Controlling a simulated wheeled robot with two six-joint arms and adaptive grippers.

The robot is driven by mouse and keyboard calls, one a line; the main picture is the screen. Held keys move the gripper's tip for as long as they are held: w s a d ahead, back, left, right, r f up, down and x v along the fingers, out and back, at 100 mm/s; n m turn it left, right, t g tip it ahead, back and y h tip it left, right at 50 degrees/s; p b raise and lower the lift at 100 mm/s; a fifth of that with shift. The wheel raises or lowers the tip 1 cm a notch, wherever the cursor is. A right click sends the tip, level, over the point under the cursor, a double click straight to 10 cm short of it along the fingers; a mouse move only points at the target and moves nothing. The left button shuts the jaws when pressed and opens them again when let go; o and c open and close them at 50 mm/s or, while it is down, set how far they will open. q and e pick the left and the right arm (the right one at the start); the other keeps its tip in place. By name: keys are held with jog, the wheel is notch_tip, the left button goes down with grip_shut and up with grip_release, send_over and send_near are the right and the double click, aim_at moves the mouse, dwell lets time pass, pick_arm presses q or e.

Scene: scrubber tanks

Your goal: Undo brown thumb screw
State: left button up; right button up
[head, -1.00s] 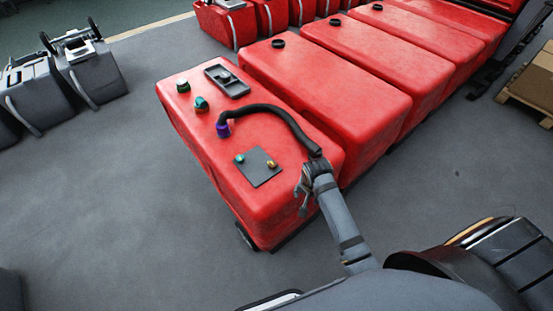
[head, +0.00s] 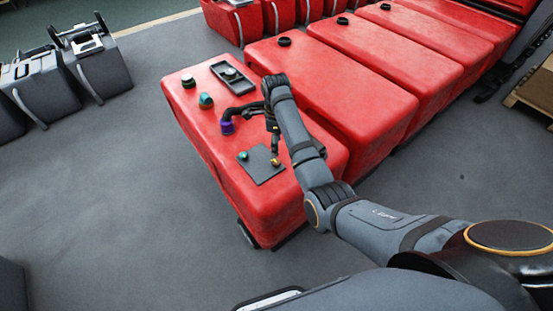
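A small brown-gold thumb screw (head: 275,161) sits near the right corner of the dark square plate (head: 262,168) on top of the front red tank (head: 215,155). A teal screw (head: 243,156) sits at the plate's left corner. My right arm reaches in from the right across the tank. My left gripper is out of view.
A teal fitting (head: 205,101), a dark green cap (head: 188,81) and a black tray (head: 232,76) are also on the tank. More red tanks (head: 345,75) stand behind, and grey floor lies left.

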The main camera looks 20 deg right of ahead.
aim_at(276, 162)
notch_tip(276, 162, down, 10)
jog(key=shift+r, duration=0.15)
grip_shut()
dwell(0.4)
jog(key=shift+r, duration=0.1)
